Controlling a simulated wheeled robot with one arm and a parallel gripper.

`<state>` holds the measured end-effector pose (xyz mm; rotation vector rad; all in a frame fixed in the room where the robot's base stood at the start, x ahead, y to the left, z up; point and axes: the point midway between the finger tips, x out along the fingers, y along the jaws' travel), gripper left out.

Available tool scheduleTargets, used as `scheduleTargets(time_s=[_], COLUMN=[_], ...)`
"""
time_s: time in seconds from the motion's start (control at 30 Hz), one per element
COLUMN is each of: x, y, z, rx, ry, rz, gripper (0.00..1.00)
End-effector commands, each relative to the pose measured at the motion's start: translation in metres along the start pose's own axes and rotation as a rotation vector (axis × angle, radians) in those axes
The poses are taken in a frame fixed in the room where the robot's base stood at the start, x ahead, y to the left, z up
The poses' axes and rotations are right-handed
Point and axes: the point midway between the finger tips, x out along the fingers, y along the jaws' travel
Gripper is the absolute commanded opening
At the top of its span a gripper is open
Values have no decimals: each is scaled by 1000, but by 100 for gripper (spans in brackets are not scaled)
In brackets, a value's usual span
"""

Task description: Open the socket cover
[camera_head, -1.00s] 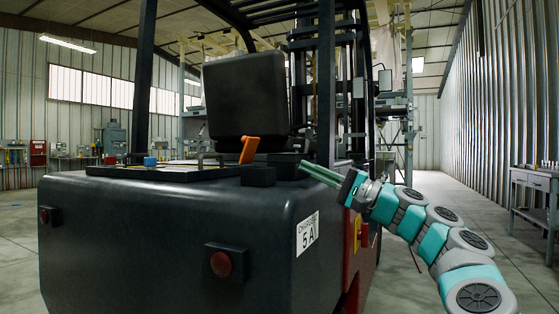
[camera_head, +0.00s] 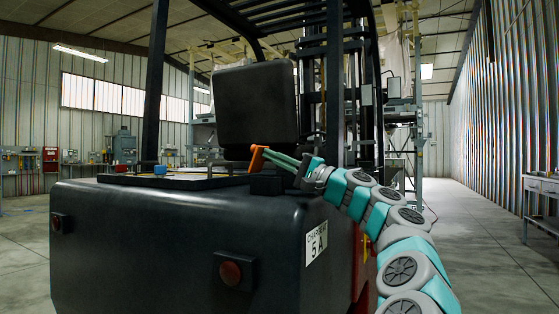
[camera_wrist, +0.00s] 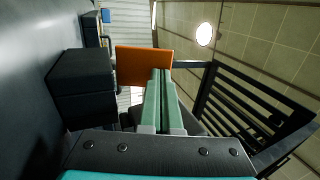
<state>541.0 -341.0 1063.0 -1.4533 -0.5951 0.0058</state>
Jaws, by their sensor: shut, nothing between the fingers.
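An orange flap (camera_head: 257,159), which looks like the socket cover, stands raised and tilted on top of the dark rear body of a forklift, beside a small black box (camera_head: 266,184). In the wrist view the orange flap (camera_wrist: 142,66) shows as a flat plate, with the black box (camera_wrist: 82,88) at its left. My gripper (camera_head: 270,153) reaches in from the right with its long green fingers shut and empty. In the wrist view my gripper's fingertips (camera_wrist: 161,73) overlap the flap's lower right part; I cannot tell whether they touch it. The socket itself is hidden.
The forklift's dark body (camera_head: 170,240) fills the lower left and centre. Its seat (camera_head: 257,103) and overhead-guard posts (camera_head: 333,90) rise close around my gripper. Open floor (camera_head: 465,230) lies to the right, with a workbench (camera_head: 541,190) at the right edge.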

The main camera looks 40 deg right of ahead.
Motion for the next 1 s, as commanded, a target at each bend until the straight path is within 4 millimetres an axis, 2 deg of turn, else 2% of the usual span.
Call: scheduleTargets(time_s=[0.43,0.83,1.0], x=[3,20,28], y=[-5,-15,-13], z=[0,-1,1], rx=[-1,-2,2], ry=[0,1,-2], rz=[28,260,260], gripper=[0,0,0])
